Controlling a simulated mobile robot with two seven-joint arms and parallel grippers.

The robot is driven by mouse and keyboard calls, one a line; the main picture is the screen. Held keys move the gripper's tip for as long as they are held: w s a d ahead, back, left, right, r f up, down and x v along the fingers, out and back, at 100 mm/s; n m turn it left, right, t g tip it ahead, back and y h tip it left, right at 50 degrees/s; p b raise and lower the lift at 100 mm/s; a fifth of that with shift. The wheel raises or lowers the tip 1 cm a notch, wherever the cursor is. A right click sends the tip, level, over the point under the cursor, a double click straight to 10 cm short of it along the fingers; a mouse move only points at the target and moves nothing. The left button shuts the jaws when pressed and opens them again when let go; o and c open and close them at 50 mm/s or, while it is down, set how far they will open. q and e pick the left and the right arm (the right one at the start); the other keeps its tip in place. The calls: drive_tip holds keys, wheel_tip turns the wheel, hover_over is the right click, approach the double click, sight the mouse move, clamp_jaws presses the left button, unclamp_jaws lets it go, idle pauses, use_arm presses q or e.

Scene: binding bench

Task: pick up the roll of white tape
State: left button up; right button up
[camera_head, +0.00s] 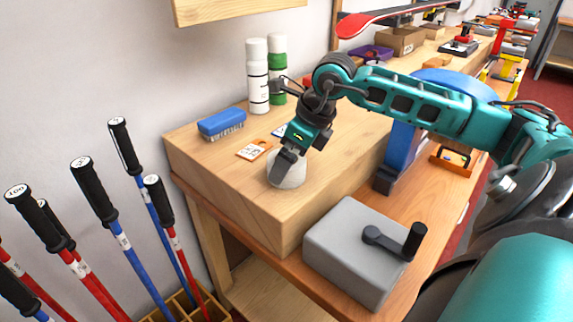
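The roll of white tape (296,178) stands on the near part of the wooden bench top. My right gripper (285,163) comes down over it from above. One dark finger lies across the front of the roll and hides part of it. The other finger is hidden, so I cannot tell whether the gripper is open or closed on the roll. The roll appears to rest on the wood. My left gripper is not in view.
A blue brush (222,124), small cards (252,150) and two bottles (258,78) stand behind the roll. A grey box with a black crank handle (350,245) is in front, at the right. Poles with black grips (92,190) stand at the left. The bench's front-left corner is clear.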

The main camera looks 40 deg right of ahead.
drive_tip(key=shift+x, duration=0.9)
drive_tip(key=shift+c, duration=0.2)
drive_tip(key=c, duration=0.7)
drive_tip(key=shift+r, duration=0.15)
drive_tip(key=shift+r+p, duration=1.8)
drive_tip(key=shift+r, duration=8.1)
